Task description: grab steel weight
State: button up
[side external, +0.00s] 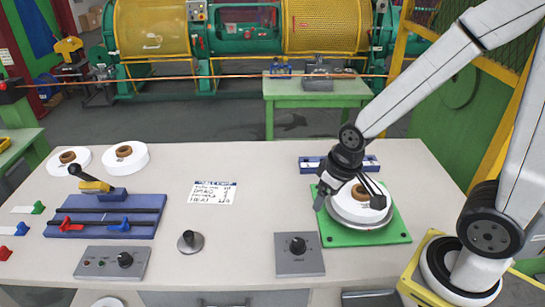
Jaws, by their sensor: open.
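The steel weight (189,242) appears to be the small round grey metal disc with a dark knob on top, standing upright on the pale table left of the middle. My gripper (349,200) is well to its right, pointing down over a white roll (352,209) with a brown core. The roll sits on a round metal dish (362,224) on a green base plate (395,232). My gripper's fingers are spread apart and nothing shows held between them. I cannot tell whether they touch the roll, and the gripper hides part of it.
A grey box with a black knob (299,253) stands between the weight and the green plate. A blue fixture (106,217) with red and blue clamps lies at left. Two white rolls (125,157) stand behind it. A paper sheet (212,192) lies mid-table. Bare table surrounds the weight.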

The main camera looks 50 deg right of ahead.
dwell(0.3)
jog(key=n+y, duration=0.3)
jog(key=n, duration=0.6)
send_over(188, 233)
jog(key=s+d, duration=0.2)
notch_tip(188, 233, down, 7)
jog(key=shift+w+a+f+t, duration=0.15)
jog(key=shift+w+a+f, duration=0.05)
jog(key=shift+f, duration=0.4)
jog(key=shift+w+a+f+t, duration=0.15)
jog(key=shift+w+f, duration=0.05)
jog(key=shift+f, duration=0.4)
jog(key=shift+f, duration=0.1)
jog(key=shift+x, duration=2.5)
jog(key=shift+s, duration=0.1)
grip_shut()
